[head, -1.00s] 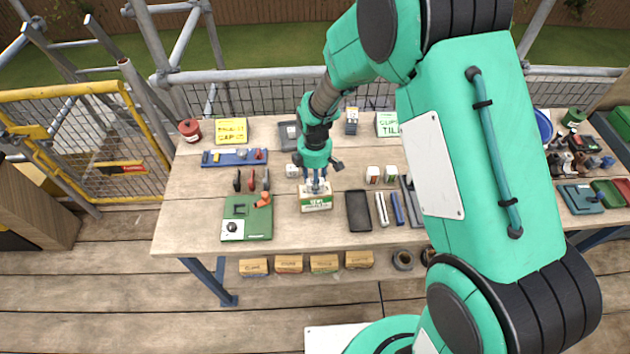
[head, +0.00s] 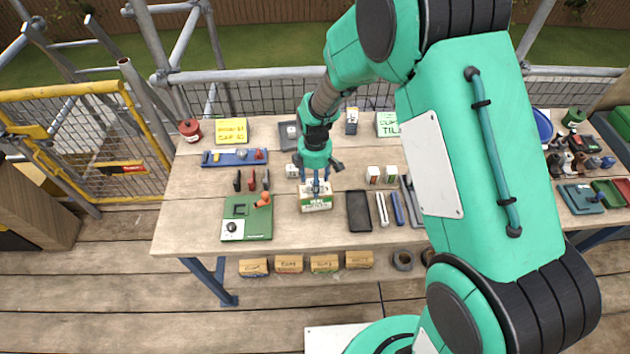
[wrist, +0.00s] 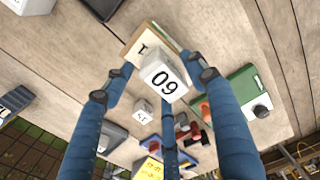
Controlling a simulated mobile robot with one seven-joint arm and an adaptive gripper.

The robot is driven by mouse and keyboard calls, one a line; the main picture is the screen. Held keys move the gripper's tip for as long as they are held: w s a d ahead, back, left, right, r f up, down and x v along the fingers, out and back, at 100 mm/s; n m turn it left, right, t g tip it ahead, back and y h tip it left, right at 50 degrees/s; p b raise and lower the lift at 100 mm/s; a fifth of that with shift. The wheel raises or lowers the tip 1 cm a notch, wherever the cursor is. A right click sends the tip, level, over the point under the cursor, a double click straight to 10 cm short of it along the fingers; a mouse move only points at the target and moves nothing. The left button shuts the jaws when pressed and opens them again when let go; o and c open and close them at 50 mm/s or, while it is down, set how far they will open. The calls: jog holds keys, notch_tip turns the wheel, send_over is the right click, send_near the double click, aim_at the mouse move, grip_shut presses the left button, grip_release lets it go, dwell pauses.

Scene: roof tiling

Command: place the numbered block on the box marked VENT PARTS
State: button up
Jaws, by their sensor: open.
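The numbered block (wrist: 164,78) is white and shows 09 in the wrist view. It rests on top of the box (wrist: 148,40), which appears beige there. In the head view the box (head: 316,204) is pale with a green band, on the front part of the bench; its lettering is too small to read surely. The block (head: 317,188) shows partly between my fingers. My gripper (wrist: 155,85) is open, its blue fingers spread around the block with gaps visible. In the head view my gripper (head: 316,184) is right above the box.
A green case (head: 247,218) lies left of the box and a dark tray (head: 359,211) lies right of it. A small white block (head: 292,171) stands behind it.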

notch_tip(320, 180, up, 12)
jog(key=shift+p, duration=0.45)
dwell(0.8)
jog(key=shift+r, duration=0.15)
jog(key=s+d+r+m+t, duration=0.1)
jog(key=s+d+r+m, duration=0.35)
jog(key=r, duration=0.55)
jog(key=s+d+r+m+t, duration=0.2)
jog(key=s+d+r+m, duration=0.25)
jog(key=r, duration=0.55)
jog(key=s+d+r+m+t, duration=0.1)
jog(key=s+d+r+m, duration=0.1)
jog(key=s, duration=0.4)
jog(key=s+d+r+m, duration=0.3)
jog(key=s+m, duration=0.1)
jog(key=s, duration=0.3)
jog(key=s+d+r+m+t, duration=0.1)
jog(key=s+d+r+m, duration=0.2)
jog(key=s, duration=0.4)
jog(key=shift+r+t, duration=0.2)
jog(key=shift+t, duration=0.1)
